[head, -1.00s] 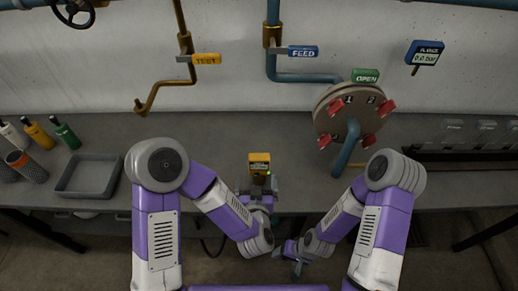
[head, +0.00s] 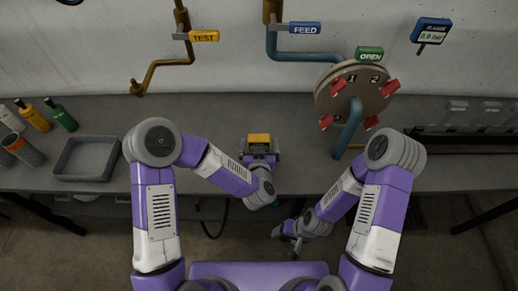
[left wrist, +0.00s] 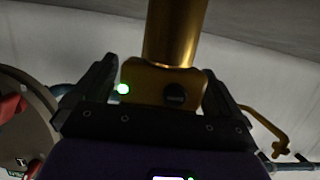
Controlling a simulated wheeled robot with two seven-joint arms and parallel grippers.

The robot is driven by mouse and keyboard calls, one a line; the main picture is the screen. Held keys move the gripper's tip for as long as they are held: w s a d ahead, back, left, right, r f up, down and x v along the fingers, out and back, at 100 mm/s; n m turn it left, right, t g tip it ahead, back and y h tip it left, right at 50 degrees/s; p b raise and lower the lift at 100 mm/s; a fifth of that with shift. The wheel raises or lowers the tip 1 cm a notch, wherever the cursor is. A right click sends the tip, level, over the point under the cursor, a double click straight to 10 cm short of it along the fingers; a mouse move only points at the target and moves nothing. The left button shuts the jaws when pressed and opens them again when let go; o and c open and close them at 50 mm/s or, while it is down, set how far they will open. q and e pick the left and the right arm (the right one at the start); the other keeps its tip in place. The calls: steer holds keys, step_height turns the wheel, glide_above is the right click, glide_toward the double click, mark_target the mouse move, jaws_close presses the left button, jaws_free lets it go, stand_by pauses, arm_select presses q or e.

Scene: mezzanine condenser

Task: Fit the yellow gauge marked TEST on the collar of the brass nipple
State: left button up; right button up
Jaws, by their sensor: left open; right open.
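The yellow gauge (head: 259,138) shows above the front part of the bench in the head view, between the jaws of my left gripper (head: 260,152). In the left wrist view, the gauge (left wrist: 150,88) has a green light and a dark knob. The open jaws (left wrist: 160,95) stand on either side of it. A thick brass cylinder (left wrist: 175,35) adjoins the gauge; I cannot tell whether it is its stem or a separate part. A brass pipe (head: 150,78) under the TEST tag (head: 203,36) ends in a downturned nipple (head: 139,90). My right gripper (head: 288,240) is open and empty, low before the bench.
A round flange (head: 355,95) with red knobs and a blue pipe stands at the right. A FEED tag (head: 305,28) and blue gauge (head: 431,30) are on the wall. A grey tray (head: 68,172) and bottles (head: 62,118) are at the left.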

arm_select(q)
steer(key=c, duration=1.2)
steer(key=shift+c, duration=0.2)
steer(key=shift+r, duration=0.1)
